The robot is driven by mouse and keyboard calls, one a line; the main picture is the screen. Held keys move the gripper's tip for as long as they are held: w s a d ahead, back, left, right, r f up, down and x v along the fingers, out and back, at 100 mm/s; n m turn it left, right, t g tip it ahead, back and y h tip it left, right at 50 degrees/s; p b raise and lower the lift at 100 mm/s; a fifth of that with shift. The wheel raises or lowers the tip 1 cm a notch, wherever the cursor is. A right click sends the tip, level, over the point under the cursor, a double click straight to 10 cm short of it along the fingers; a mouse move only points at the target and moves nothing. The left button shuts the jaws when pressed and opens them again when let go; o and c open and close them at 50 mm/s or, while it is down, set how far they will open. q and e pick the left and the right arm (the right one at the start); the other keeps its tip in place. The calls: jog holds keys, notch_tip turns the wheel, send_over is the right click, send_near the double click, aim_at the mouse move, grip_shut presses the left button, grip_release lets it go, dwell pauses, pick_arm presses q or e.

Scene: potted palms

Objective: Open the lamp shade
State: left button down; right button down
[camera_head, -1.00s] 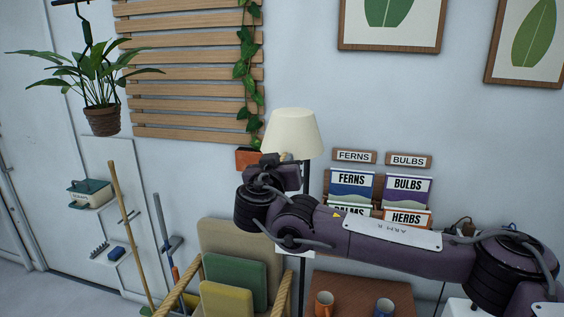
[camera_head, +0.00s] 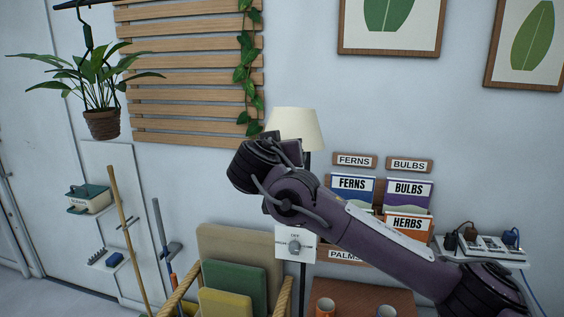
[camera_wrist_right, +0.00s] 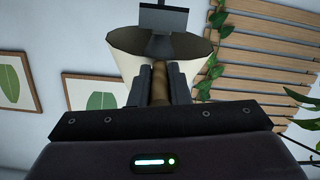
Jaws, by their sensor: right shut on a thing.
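The cream lamp shade (camera_head: 294,126) sits on a dark stand (camera_head: 306,165) against the wall. In the right wrist view the shade (camera_wrist_right: 125,55) shows its dark underside opening, with a grey fitting (camera_wrist_right: 163,20) in front of it. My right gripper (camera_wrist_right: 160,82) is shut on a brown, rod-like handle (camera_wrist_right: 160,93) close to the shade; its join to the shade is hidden. In the head view my right wrist covers the shade's lower left part, and its fingers cannot be made out. My left gripper is not in view.
A white dial plate (camera_head: 295,245) is on the lamp stand below my arm. Seed packets (camera_head: 408,191) in wall holders and a power strip (camera_head: 480,246) are close to the arm.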

aim_at(289, 117)
jog(key=r+g+p, duration=0.1)
jog(key=r+p, duration=0.1)
jog(key=w+r+g+p, duration=0.1)
jog(key=r+p, duration=0.1)
jog(key=r+g+y+p, duration=0.1)
jog(key=r+p, duration=0.1)
jog(key=shift+w+d+r+p, duration=0.15)
jog(key=shift+w+r+p, duration=0.1)
jog(key=shift+r+p, duration=0.15)
jog(key=shift+w+d+r+g+y+p, duration=0.15)
jog(key=shift+w+r+g, duration=0.15)
jog(key=shift+r+g, duration=0.2)
jog(key=shift+w+d+r+g+y+p, duration=0.15)
jog(key=shift+w+r+g, duration=0.1)
jog(key=shift+r+g, duration=0.2)
jog(key=shift+a, duration=0.1)
